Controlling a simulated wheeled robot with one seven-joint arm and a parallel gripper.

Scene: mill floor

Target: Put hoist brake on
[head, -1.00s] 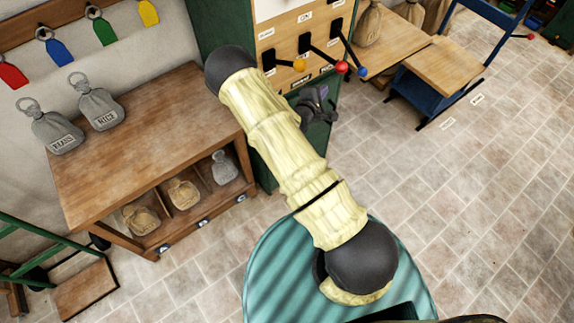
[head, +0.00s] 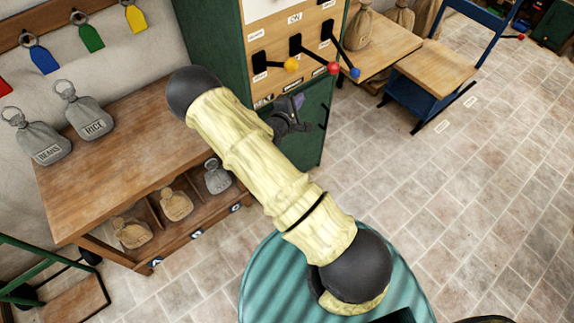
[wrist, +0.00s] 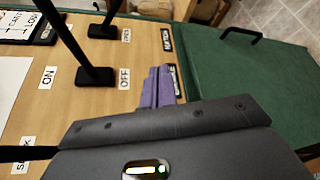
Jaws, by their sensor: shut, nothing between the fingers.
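A wooden control panel (head: 262,55) on a green cabinet carries three black levers with a yellow knob (head: 291,64), a red knob (head: 334,68) and a blue knob (head: 355,73). I cannot read which lever is the hoist brake. My gripper (head: 295,103) is below the levers at the panel's lower edge. In the wrist view its purple fingers (wrist: 159,88) are shut and empty, beside an OFF label and partly over dark labels. Two lever bases, a nearer one (wrist: 96,76) and a farther one (wrist: 103,31), stand left of the fingers, apart from them.
The green cabinet door (wrist: 235,85) has a black handle (wrist: 240,34). A wooden bench (head: 110,150) with grey sacks stands left. The tiled floor (head: 420,180) at right is clear.

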